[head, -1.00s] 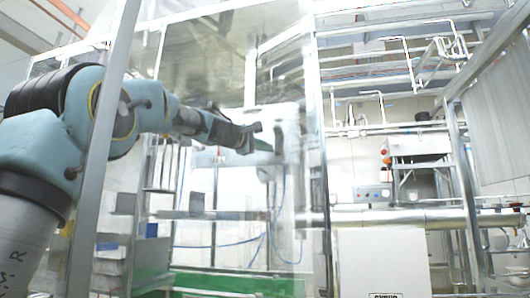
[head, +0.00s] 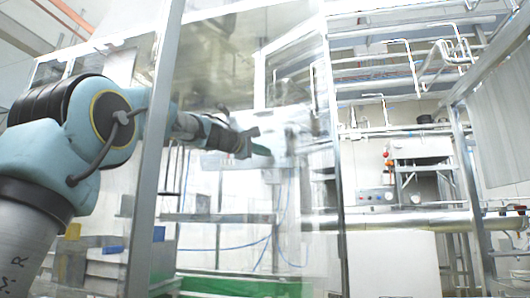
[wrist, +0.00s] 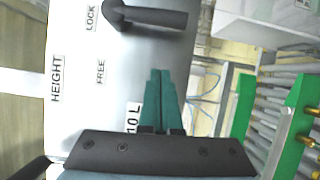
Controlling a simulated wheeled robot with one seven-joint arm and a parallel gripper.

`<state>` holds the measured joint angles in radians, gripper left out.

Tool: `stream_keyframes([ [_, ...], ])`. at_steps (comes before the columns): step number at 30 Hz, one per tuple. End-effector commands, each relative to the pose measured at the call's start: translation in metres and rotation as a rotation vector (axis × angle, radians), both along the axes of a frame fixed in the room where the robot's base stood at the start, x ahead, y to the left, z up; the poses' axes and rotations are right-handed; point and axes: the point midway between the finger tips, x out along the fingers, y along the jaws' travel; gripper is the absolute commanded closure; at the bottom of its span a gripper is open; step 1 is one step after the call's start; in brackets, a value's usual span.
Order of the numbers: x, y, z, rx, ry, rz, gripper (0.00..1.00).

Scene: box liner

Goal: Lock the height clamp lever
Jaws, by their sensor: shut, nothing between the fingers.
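The height clamp lever (wrist: 150,17) is a dark bent handle at the top of the wrist view. Its round end is at the left and its bar points right. It is mounted on a pale metal panel (wrist: 75,110) marked HEIGHT, LOCK and FREE, with the labels turned sideways. The LOCK label (wrist: 90,18) is just left of the lever's round end, and the FREE label (wrist: 100,72) is lower. My gripper (wrist: 160,73) has its green fingers together and empty, below the lever in the picture and apart from it. In the head view my gripper (head: 262,150) is small and blurred; the lever cannot be made out.
A 10 L label (wrist: 133,118) sits beside my fingers. Green frame parts and grey rollers (wrist: 280,105) lie right of the panel. In the head view a metal post (head: 155,150) stands in front of my arm, and clear panes surround the machine. A white cabinet (head: 390,262) is at right.

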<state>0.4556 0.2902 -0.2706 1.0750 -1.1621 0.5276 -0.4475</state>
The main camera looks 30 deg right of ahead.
Motion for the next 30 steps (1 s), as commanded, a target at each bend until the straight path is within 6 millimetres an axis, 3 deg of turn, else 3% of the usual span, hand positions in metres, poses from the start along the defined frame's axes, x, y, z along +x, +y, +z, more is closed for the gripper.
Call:
stream_keyframes([
  [16,-0.03,0.076,-0.002,-0.001,-0.003,0.003,1.0],
  [21,-0.035,0.087,-0.001,0.0,-0.002,0.001,1.0],
  [30,-0.036,0.089,0.0,0.0,-0.002,0.0,1.0],
])
